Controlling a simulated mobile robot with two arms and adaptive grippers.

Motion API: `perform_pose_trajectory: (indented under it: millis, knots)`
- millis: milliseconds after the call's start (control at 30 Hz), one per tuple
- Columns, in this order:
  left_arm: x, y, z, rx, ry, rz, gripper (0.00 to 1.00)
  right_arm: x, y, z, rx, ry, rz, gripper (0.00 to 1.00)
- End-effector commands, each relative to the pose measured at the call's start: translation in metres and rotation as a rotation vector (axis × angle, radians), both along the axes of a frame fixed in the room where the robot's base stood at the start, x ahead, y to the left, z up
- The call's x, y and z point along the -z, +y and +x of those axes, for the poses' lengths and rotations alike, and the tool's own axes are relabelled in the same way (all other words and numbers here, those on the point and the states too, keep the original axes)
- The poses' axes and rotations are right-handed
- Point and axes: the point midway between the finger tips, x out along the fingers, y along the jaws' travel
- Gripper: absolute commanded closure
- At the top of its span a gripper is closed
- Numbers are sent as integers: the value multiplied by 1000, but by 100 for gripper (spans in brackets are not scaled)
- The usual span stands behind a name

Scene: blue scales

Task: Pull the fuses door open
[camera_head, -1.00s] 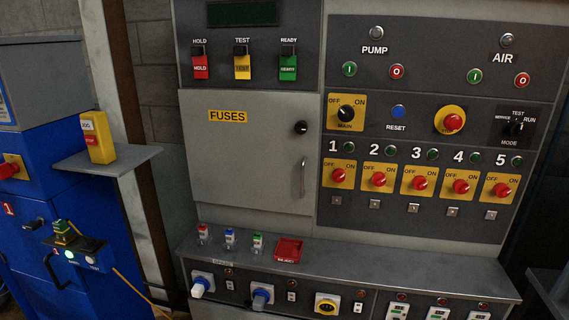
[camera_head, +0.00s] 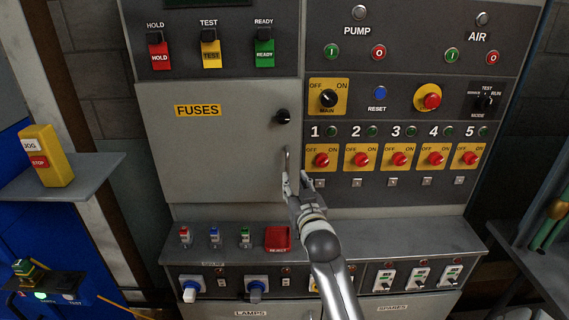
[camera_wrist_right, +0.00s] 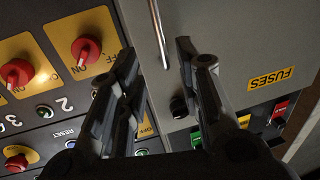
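The grey fuses door (camera_head: 215,150) is closed in the cabinet's left part, with a yellow FUSES label and a black knob (camera_head: 283,117). Its thin upright metal handle (camera_head: 287,160) is near the door's right edge, its lower part hidden by my right gripper (camera_head: 292,180). In the right wrist view the handle (camera_wrist_right: 159,35) shows between the two spread fingers of the right gripper (camera_wrist_right: 158,65). The fingers are apart from each other and not closed on the handle. I cannot tell how deep the handle sits between them. My left gripper is not in view.
Right of the door is a panel of red rotary switches (camera_head: 399,159). Below is a ledge with small coloured fuses (camera_head: 214,237) and a red box (camera_head: 277,239). A yellow jog box (camera_head: 47,157) stands on a shelf at the left. The space before the door's left is clear.

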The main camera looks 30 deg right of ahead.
Motion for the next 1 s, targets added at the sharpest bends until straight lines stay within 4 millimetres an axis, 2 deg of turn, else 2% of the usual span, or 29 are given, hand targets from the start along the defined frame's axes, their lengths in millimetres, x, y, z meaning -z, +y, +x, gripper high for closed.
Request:
perform_pose_trajectory:
  millis: [167,500,700,1000]
  knots:
    - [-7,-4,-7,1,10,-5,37,-3,-10,28,0,-1,0,68]
    - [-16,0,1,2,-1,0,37,-1,-26,72,-1,0,0,68]
    - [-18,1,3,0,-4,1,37,-1,-31,84,-1,-1,0,68]
    - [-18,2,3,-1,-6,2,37,0,-31,86,-1,-1,-1,68]
